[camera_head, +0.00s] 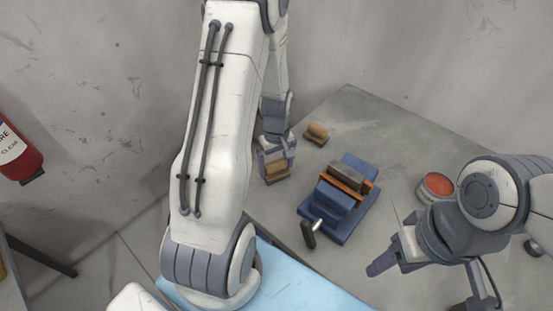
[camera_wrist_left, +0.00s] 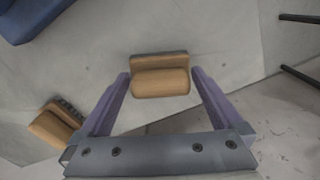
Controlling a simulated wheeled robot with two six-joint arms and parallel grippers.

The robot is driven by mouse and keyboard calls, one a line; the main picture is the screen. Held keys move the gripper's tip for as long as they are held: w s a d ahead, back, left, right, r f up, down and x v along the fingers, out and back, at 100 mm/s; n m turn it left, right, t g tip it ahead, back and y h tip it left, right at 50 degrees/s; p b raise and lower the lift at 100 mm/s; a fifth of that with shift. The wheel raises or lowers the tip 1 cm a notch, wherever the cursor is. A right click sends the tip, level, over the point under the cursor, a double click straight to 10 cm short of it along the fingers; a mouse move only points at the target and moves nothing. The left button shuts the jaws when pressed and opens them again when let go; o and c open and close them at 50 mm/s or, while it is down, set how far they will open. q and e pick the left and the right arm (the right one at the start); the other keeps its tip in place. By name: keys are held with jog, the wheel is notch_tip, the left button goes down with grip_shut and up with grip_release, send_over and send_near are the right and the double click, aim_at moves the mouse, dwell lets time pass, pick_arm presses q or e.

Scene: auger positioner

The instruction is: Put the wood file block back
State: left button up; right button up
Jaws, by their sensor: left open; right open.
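One wooden block (camera_head: 277,173) with a rounded tan grip is at my left gripper (camera_head: 276,165). In the left wrist view this block (camera_wrist_left: 160,82) has a thin dark layer along its far edge. It lies between the tips of my open left gripper (camera_wrist_left: 160,74), with a gap at each side. A second, similar wooden block (camera_head: 316,133) lies behind and to the right; it also shows in the left wrist view (camera_wrist_left: 54,126), with a rough dark edge. My right gripper (camera_head: 382,264) is at the lower right, away from both blocks; its fingers overlap in view.
A blue vise (camera_head: 335,200) with a black-handled crank holds a grey and orange piece mid-table. A round tin (camera_head: 437,187) with a red top stands beside my right arm. The grey table (camera_head: 385,125) is clear behind the vise. A red extinguisher (camera_head: 18,155) is far left.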

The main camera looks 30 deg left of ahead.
aim_at(276, 164)
pick_arm(q)
notch_tip(276, 164, up, 12)
jog(key=b, duration=0.2)
jog(key=s+d+r+m, duration=0.1)
jog(key=d+m, duration=0.2)
jog(key=d, duration=0.2)
jog(key=s+d+r+m, duration=0.1)
jog(key=s+d+m, duration=0.1)
jog(key=d, duration=0.3)
jog(key=s+d+r+m, duration=0.2)
jog(key=d+m, duration=0.1)
jog(key=d, duration=0.3)
jog(key=shift+s+m, duration=0.25)
jog(key=shift+m, duration=0.15)
jog(key=s+d+m, duration=0.4)
jog(key=s+m, duration=0.1)
jog(key=s, duration=0.2)
jog(key=s+d+r+m+h, duration=0.1)
jog(key=s+d+m, duration=0.3)
jog(key=s+m, duration=0.1)
jog(key=shift+s+d+m, duration=0.3)
jog(key=shift+s, duration=0.55)
